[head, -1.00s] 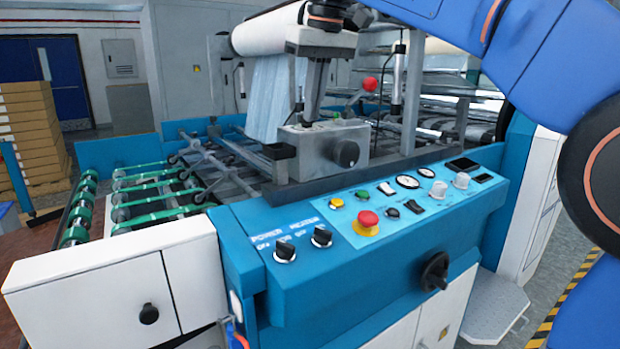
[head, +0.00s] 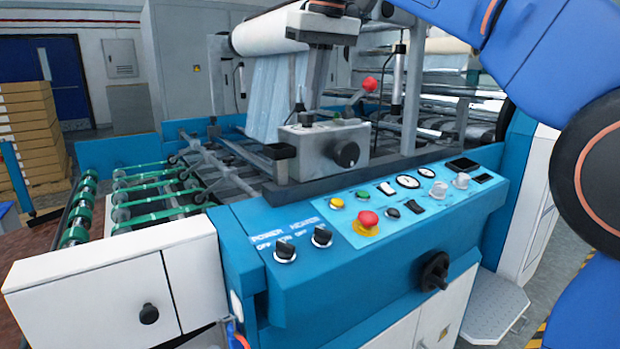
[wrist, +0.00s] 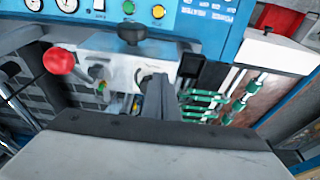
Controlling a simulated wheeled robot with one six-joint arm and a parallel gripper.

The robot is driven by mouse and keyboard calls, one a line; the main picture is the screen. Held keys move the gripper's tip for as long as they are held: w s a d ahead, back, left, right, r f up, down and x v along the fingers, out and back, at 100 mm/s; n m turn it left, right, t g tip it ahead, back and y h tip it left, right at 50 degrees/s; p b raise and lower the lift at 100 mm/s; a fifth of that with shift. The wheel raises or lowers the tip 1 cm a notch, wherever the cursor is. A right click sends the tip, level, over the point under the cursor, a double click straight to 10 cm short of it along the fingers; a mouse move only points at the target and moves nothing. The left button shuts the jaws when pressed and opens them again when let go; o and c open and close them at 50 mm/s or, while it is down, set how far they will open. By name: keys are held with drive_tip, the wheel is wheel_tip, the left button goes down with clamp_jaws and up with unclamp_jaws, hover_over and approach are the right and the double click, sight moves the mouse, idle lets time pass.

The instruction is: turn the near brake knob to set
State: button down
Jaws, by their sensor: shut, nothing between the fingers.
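A grey box (head: 322,144) on the machine's dark rail carries a large black knob (head: 346,154) on its front face; the knob also shows in the wrist view (wrist: 131,33). I cannot read any brake or set marking. A small dark part (head: 307,121) sits on top of the box, under my gripper. My gripper (head: 309,113) points down over the box top, its fingers shut and empty. In the wrist view the fingers (wrist: 159,88) reach toward the box and partly hide its top. I cannot tell whether the tips touch the small part.
A red ball-ended lever (head: 370,84) stands right of the box. The blue control panel (head: 400,205) in front has switches and a red emergency button (head: 368,219). Green-banded rollers (head: 150,195) lie to the left. A white film roll (head: 280,30) hangs behind my gripper.

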sight(307, 120)
wheel_tip(307, 120, up, 4)
drive_tip(key=shift+f, duration=0.15)
idle(0.5)
drive_tip(key=shift+w+a+f+m+h, duration=0.15)
drive_tip(key=shift+f+m+h, duration=0.2)
drive_tip(key=shift+f+m, duration=1.15)
drive_tip(key=shift+w+a+f+m+h, duration=0.15)
drive_tip(key=shift+f+m+h, duration=0.2)
drive_tip(key=shift+f+m, duration=1.15)
drive_tip(key=shift+w, duration=0.1)
